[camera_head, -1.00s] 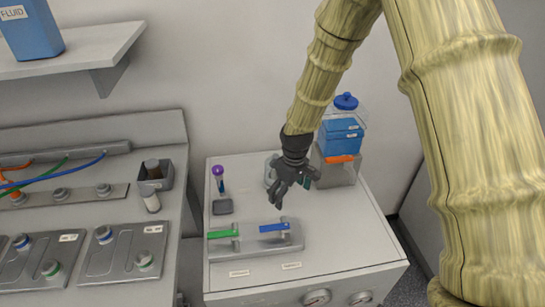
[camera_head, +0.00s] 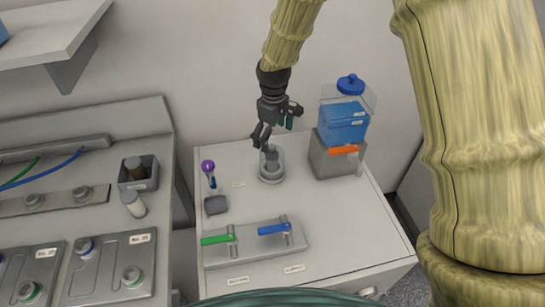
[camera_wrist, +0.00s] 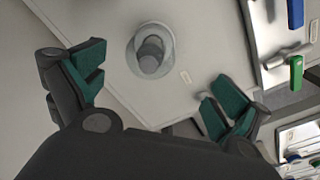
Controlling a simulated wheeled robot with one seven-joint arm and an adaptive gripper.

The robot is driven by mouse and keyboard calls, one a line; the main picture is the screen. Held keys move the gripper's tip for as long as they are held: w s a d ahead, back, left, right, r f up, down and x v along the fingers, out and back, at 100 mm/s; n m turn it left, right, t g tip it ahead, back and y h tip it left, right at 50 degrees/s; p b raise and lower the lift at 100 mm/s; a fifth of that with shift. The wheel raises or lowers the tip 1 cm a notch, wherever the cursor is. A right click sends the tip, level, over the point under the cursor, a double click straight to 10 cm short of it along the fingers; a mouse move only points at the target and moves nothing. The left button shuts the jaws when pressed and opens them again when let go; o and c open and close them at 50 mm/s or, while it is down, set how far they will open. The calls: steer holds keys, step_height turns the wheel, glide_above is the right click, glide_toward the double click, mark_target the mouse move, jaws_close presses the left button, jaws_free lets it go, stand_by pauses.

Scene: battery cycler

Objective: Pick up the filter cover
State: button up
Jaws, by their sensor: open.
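A round grey piece with a wide ring and a raised knob in its middle, which looks like the filter cover (camera_head: 271,173), sits on top of the white cabinet (camera_head: 345,212), near the wall. It also shows in the wrist view, upper middle (camera_wrist: 151,58). My gripper (camera_head: 278,124) is open and empty, just above the cover and apart from it in the wrist view. Its green-padded fingers (camera_wrist: 160,90) are spread to either side, with the cover beyond them. The fingers slightly overlap the cover's upper part in the head view.
A blue-filled tank (camera_head: 342,125) on a grey block with an orange tap stands close at right. A purple-topped tool (camera_head: 208,168) stands at left. Green (camera_head: 217,239) and blue (camera_head: 273,229) valve levers are in front. Cabinet top between them is clear.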

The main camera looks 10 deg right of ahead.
mark_target(272, 146)
steer(key=w+f, duration=0.1)
steer(key=f, duration=0.1)
steer(key=w+f+p, duration=0.1)
steer(key=w+f, duration=0.1)
steer(key=shift+w+f, duration=0.1)
steer(key=shift+w, duration=0.15)
steer(key=shift+s+f+p, duration=0.4)
steer(key=shift+f+p, duration=0.25)
steer(key=shift+s+f, duration=0.25)
steer(key=shift+s, duration=0.35)
steer(key=shift+w+f, duration=0.65)
steer(key=shift+f, duration=0.15)
steer(key=shift+s+r, duration=0.25)
steer(key=shift+c, duration=1.2)
steer(key=shift+s+r, duration=0.1)
steer(key=c, duration=1)
steer(key=shift+a, duration=0.1)
jaws_close()
steer(key=shift+f, duration=0.2)
